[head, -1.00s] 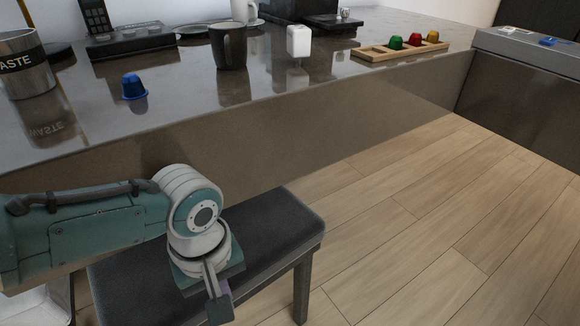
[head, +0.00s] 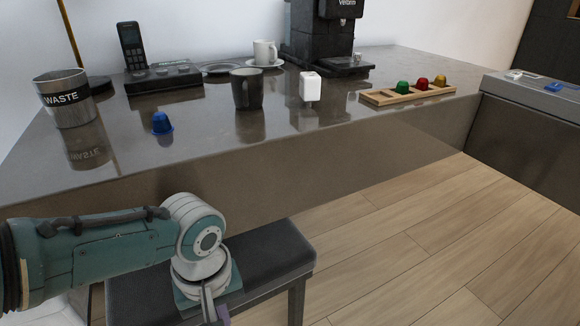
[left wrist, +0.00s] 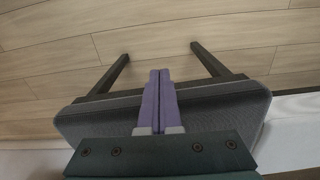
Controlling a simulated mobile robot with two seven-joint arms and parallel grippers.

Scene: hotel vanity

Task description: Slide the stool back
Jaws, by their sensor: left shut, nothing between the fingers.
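The stool (head: 270,262) has a dark grey padded seat and dark legs. In the head view it stands at the counter's front, its far edge meeting the lower edge of the counter front. In the left wrist view the seat (left wrist: 225,103) spans the middle, with two legs pointing up the picture. My left gripper (head: 218,318) is over the seat in the head view, its tips at the bottom edge of the picture. In the left wrist view its purple fingers (left wrist: 159,80) are together and empty, in front of the seat; contact is unclear. My right gripper is not in view.
The counter (head: 330,140) holds a waste bin (head: 64,98), a blue capsule (head: 162,124), a dark mug (head: 246,90), a white block (head: 310,87), a capsule tray (head: 420,92) and a coffee machine (head: 325,30). The wood floor (head: 420,240) right of the stool is clear.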

